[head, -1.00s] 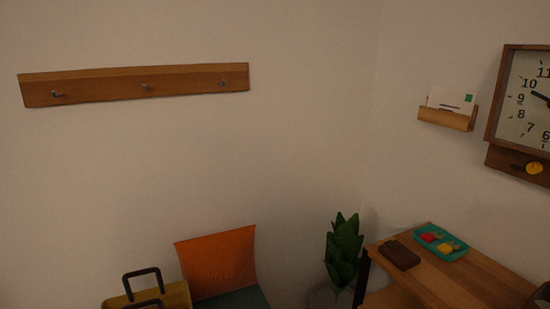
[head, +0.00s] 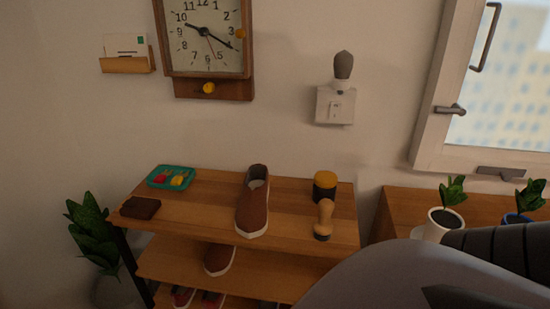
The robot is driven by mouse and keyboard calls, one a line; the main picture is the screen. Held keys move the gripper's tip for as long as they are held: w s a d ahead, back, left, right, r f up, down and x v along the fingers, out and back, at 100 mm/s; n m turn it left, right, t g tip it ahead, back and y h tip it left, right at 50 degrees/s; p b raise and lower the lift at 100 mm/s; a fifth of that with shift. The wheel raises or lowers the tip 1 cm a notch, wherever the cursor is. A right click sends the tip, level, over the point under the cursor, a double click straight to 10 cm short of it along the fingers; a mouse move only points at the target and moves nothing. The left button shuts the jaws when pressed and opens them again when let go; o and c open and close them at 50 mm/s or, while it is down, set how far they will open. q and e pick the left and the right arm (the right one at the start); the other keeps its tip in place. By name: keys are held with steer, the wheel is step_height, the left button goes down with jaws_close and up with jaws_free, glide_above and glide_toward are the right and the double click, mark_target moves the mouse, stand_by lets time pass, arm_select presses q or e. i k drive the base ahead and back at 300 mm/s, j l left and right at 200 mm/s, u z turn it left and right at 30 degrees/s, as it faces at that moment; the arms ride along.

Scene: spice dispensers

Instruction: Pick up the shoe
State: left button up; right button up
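A brown shoe (head: 253,203) with a white sole rim stands on the top board of a wooden shoe rack (head: 210,200), its toe toward me. A second brown shoe (head: 219,259) sits on the board below, partly hidden under the top board. Red shoes (head: 197,298) show on a lower level, cut off by the bottom edge. Neither gripper is in view. A grey part of my own body fills the lower right.
On the top board are a teal tray (head: 158,184), a brown wallet-like item (head: 140,208), a dark jar with a yellow lid (head: 325,186) and a wooden-handled brush (head: 324,220). A plant (head: 92,235) stands left of the rack. A cabinet (head: 400,212) with potted plants stands to the right.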

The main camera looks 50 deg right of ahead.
mark_target(251, 221)
steer(key=z, duration=1.4)
